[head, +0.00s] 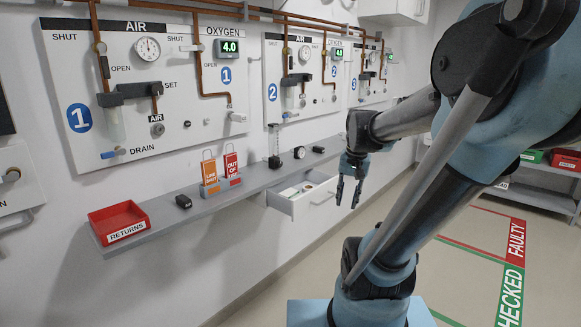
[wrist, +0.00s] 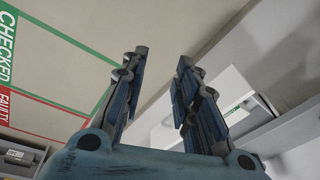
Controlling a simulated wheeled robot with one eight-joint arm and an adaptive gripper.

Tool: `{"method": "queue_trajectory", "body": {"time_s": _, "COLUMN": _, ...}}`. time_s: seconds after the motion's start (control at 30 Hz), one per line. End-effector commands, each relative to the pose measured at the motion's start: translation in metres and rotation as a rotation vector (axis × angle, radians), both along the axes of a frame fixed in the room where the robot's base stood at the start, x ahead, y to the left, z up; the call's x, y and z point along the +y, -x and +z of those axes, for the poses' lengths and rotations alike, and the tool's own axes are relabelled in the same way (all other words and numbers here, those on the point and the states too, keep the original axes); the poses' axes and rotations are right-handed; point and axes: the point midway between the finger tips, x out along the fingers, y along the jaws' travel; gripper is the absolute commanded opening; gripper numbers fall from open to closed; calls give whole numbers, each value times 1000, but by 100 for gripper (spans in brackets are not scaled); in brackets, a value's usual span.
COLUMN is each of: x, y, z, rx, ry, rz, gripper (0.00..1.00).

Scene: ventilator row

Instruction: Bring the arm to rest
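My arm reaches across the right side of the head view, with its blue and grey links close to the camera. My gripper (head: 349,188) points downward in front of the wall shelf, near the open drawer. In the wrist view my gripper (wrist: 160,75) shows two fingers spread apart with a clear gap between them. Nothing is held between the fingers. The fingers appear apart from the drawer and shelf.
The grey wall shelf (head: 155,215) carries a red RETURNS tray (head: 119,221), an orange tag (head: 209,172) and a red OUT OF tag (head: 231,165). A white drawer (head: 312,203) stands open below it. Gas panels (head: 80,70) line the wall. The marked floor (head: 470,260) looks clear.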

Motion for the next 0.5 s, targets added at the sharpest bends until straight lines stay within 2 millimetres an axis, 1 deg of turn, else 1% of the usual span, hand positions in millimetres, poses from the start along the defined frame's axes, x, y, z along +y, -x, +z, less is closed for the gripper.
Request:
{"method": "queue_trajectory", "body": {"time_s": 0.03, "x": -1, "y": 14, "z": -7, "rx": -4, "ry": 9, "rz": 27, "gripper": 28}}
{"method": "queue_trajectory", "body": {"time_s": 0.2, "x": -3, "y": 52, "z": -29, "rx": -20, "ry": 46, "rz": 125, "gripper": 28}}
{"method": "queue_trajectory", "body": {"time_s": 0.4, "x": -7, "y": 88, "z": -58, "rx": -34, "ry": 86, "rz": 234, "gripper": 28}}
{"method": "queue_trajectory", "body": {"time_s": 0.5, "x": -9, "y": 100, "z": -69, "rx": -38, "ry": 102, "rz": 274, "gripper": 28}}
